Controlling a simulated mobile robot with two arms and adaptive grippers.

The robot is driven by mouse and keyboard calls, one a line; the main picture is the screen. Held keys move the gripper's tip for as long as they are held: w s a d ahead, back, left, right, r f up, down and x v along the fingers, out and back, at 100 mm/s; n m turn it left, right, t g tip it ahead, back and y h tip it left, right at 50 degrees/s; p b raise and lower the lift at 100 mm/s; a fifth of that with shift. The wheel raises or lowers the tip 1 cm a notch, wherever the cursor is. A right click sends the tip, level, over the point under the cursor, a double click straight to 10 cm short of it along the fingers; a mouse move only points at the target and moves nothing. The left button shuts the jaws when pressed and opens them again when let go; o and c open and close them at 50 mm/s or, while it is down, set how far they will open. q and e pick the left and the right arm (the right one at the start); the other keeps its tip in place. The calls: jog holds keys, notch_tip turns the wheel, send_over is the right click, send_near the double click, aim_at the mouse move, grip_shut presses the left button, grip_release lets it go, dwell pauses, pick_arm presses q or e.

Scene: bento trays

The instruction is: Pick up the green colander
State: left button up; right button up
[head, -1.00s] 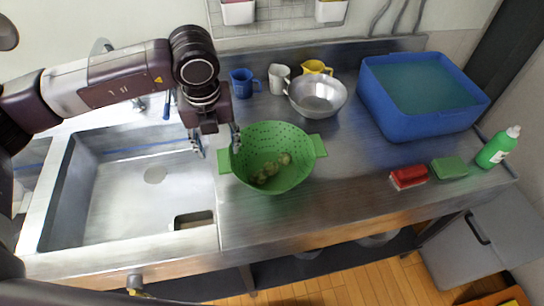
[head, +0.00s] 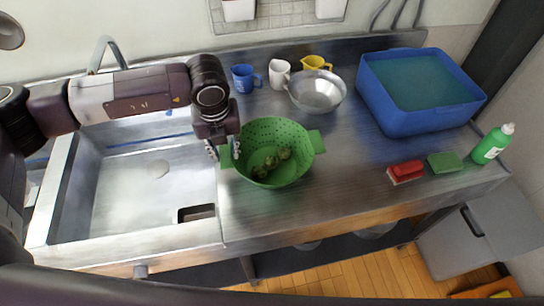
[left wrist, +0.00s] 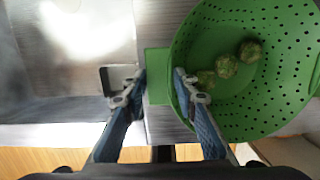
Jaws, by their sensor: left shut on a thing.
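The green colander (head: 293,165) is at the left end of the steel counter, beside the sink. It has holes, a tab handle on each side and several round green vegetables (head: 270,164) inside. My left gripper (head: 224,152) is at its left handle. In the left wrist view the gripper fingers (left wrist: 160,76) lie on either side of that handle, next to the colander wall (left wrist: 230,115), and are shut on it. I cannot tell whether the colander is off the counter. My right gripper is not in view.
The sink (head: 130,205) is to the left. A metal bowl (head: 318,98), blue mug (head: 243,80), white mug (head: 279,74) and yellow jug (head: 315,62) stand behind. A blue tub (head: 410,120), red brush (head: 406,171), green sponge (head: 444,162) and green bottle (head: 490,148) are right.

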pick_arm(q)
grip_shut()
